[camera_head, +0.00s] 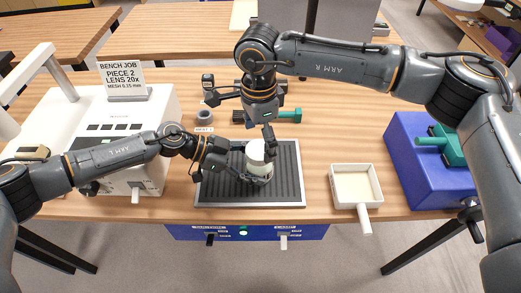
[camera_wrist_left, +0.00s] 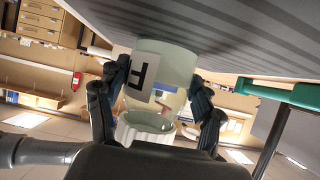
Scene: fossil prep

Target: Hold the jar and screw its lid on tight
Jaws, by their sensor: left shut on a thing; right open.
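The jar (camera_head: 258,168) stands upright on a dark ribbed mat (camera_head: 290,196). The left wrist view, turned upside down, shows its pale greenish body (camera_wrist_left: 172,58) and a white label with a letter F. My left gripper (camera_head: 255,163) is shut on the jar, with one finger on each side. A white ribbed lid (camera_wrist_left: 140,128) shows at the jar's mouth end in the left wrist view; I cannot tell whether it is seated. My right gripper (camera_head: 256,124) is open, above and close to the jar's top in the head view, its fingers spread.
A white machine (camera_head: 150,115) with a sign stands left. A green-handled tool (camera_head: 287,116) and a grey ring (camera_head: 205,115) lie behind the mat.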

